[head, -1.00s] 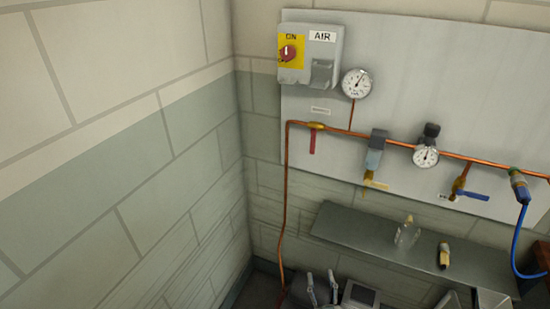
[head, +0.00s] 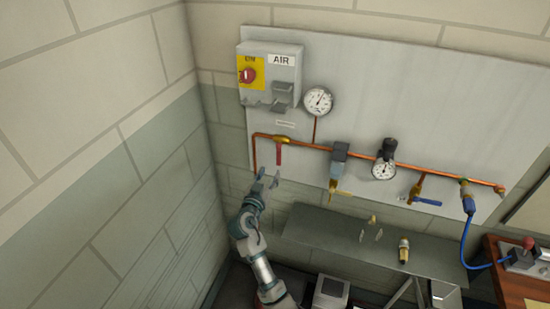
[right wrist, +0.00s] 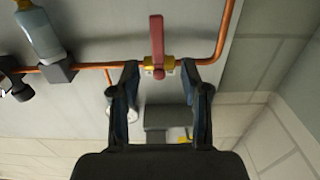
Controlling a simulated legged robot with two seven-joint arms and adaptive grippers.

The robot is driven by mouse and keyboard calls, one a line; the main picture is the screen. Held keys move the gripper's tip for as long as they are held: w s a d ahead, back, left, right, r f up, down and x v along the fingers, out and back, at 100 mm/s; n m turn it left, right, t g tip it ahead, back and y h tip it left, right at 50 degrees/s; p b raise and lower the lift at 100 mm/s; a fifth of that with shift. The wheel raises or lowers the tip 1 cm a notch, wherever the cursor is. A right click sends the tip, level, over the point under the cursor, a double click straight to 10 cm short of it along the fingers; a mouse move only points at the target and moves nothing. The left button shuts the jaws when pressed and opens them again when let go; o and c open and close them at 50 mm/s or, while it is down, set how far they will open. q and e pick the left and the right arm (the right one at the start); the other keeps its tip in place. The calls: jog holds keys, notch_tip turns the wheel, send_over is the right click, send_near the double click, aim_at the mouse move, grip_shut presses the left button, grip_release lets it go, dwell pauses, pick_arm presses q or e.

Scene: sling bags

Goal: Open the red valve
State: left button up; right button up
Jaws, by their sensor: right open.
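The red valve handle (head: 279,155) hangs straight down from its brass body on the copper pipe, near the pipe's left corner. In the right wrist view the red handle (right wrist: 157,35) points up from the brass body (right wrist: 158,62), because that view is turned over. My right gripper (head: 267,181) is open and empty, just below and left of the handle in the head view. In the right wrist view the fingertips of my right gripper (right wrist: 159,72) lie either side of the brass body; whether they touch it I cannot tell. My left gripper is not in view.
The air switch box (head: 269,75) and a round gauge (head: 318,101) are above the valve. A filter (head: 340,160), a regulator gauge (head: 383,170) and a blue-handled valve (head: 425,201) sit along the pipe to the right. A metal shelf (head: 320,232) lies below. A wall is close on the left.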

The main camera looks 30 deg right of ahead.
aim_at(278, 159)
jog(key=p+x, duration=0.1)
jog(key=x, duration=0.8)
jog(key=shift+w+d, duration=0.15)
jog(key=shift+d, duration=0.25)
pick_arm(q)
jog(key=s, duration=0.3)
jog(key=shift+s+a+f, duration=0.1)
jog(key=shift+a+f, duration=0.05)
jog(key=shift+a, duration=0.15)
pick_arm(e)
jog(key=shift+a, duration=0.1)
jog(key=shift+c, duration=1.4)
grip_shut()
